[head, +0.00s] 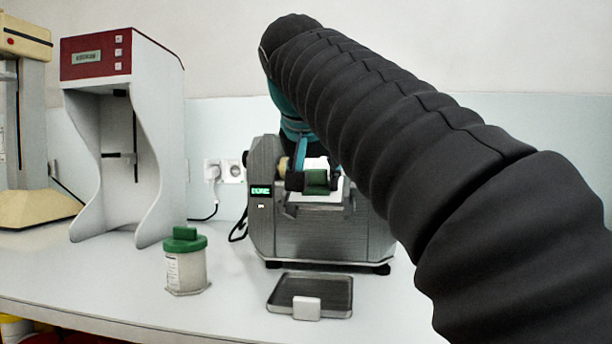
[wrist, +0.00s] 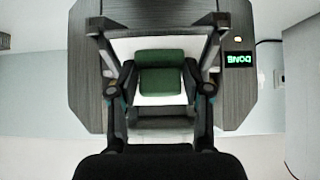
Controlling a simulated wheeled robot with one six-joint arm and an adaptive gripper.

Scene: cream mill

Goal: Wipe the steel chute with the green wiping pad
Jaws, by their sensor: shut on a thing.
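The green wiping pad (head: 316,182) is at the front of the grey mill. My gripper (head: 308,178) is shut on the pad, and the wrist view shows the pad (wrist: 160,80) between the two fingers. Behind the pad is a bright, pale surface that looks like the steel chute (head: 322,198); it also shows around the pad in the wrist view (wrist: 160,47). The pad covers its middle. I cannot tell whether the pad touches it.
The grey mill (head: 275,225) has a lit green display reading DONE in the wrist view (wrist: 239,59). A dark tray (head: 340,283) with a white block lies before it. A green-lidded jar (head: 186,268) and a red-topped white stand (head: 160,200) are left.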

